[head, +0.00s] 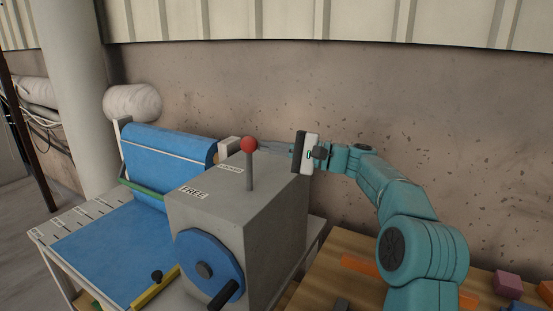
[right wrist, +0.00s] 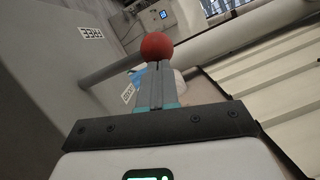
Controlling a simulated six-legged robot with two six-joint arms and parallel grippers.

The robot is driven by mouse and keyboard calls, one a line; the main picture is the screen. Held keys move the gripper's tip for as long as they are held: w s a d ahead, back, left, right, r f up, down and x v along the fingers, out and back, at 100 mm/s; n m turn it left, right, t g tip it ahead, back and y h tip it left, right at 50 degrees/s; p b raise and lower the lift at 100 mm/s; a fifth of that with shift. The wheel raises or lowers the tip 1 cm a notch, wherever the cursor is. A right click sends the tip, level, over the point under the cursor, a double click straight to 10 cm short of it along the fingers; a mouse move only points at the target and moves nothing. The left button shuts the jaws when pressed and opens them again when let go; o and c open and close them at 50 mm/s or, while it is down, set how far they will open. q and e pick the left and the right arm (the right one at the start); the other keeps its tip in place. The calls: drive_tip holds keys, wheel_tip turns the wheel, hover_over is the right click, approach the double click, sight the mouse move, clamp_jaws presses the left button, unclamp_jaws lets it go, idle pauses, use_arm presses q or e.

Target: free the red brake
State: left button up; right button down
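The brake lever has a red ball knob (head: 249,144) on a grey rod and stands about upright on top of a grey box (head: 280,200). Labels on the box top read FREE (head: 194,192), nearer me, and LOCKED (head: 230,169), farther back. My right gripper (head: 261,145) reaches in from the right, its fingertips at the knob. In the right wrist view, the fingers (right wrist: 156,86) lie together with hardly a gap, and the red knob (right wrist: 157,46) shows at their tips, wider than both. I cannot tell whether they touch it. My left gripper is out of view.
A blue handwheel (head: 224,258) with a dark handle is on the box's front. A blue roll (head: 170,148) and sheet lie on a table at left. A wooden table (head: 330,268) with coloured blocks (head: 508,283) is at lower right. A wall stands behind.

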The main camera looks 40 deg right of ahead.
drive_tip(key=a+n+b, duration=0.1)
drive_tip(key=a+n+g+b, duration=0.1)
drive_tip(key=shift+s+a+n+b, duration=0.35)
drive_tip(key=shift+n+b, duration=0.05)
drive_tip(key=a+n+b, duration=0.1)
drive_tip(key=s+a+n+h+b, duration=0.1)
drive_tip(key=a+n+b, duration=0.1)
drive_tip(key=shift+a+g, duration=0.1)
drive_tip(key=shift+g, duration=0.2)
drive_tip(key=b+v, duration=0.1)
drive_tip(key=v, duration=1.5)
drive_tip(key=shift+s+r, duration=0.1)
drive_tip(key=shift+s, duration=0.05)
